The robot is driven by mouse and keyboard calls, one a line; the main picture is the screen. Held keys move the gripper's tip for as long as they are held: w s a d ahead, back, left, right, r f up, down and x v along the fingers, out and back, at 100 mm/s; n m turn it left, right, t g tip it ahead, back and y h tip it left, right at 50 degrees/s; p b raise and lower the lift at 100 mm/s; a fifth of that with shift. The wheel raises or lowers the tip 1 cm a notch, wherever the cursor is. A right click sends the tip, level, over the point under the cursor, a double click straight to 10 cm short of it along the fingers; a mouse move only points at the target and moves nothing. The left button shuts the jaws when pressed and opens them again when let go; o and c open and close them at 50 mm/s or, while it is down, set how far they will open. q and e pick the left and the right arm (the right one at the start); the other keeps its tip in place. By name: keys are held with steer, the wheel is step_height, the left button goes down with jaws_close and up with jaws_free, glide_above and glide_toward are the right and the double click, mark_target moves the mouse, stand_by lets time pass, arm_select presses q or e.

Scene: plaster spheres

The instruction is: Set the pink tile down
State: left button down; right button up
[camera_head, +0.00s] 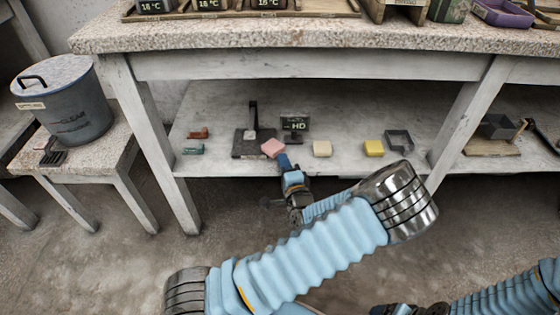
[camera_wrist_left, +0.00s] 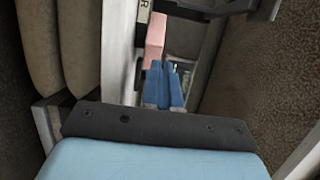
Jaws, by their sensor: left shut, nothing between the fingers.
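The pink tile (camera_head: 272,147) is on the lower shelf, at the right front edge of a dark stand plate (camera_head: 250,151). I cannot tell whether it rests on the plate or against it. My left gripper (camera_head: 283,160) is at the shelf's front edge, just below and right of the tile. In the left wrist view the pink tile (camera_wrist_left: 155,38) lies straight beyond the blue fingertips (camera_wrist_left: 162,68). The fingers are together with nothing between them; touching or a small gap to the tile is unclear. My right gripper is out of view.
A cream block (camera_head: 322,149), a yellow block (camera_head: 373,148) and a grey square frame (camera_head: 399,141) stand right on the shelf (camera_head: 220,110). A small HD sign (camera_head: 295,125) is behind. Red (camera_head: 198,133) and green (camera_head: 193,150) pieces lie left. The tabletop (camera_head: 300,35) overhangs.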

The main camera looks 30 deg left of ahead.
mark_target(267, 151)
arm_select(q)
steer(key=shift+a, duration=0.6)
steer(key=shift+s+a, duration=0.1)
steer(key=shift+a, duration=1.8)
steer(key=shift+d, duration=0.1)
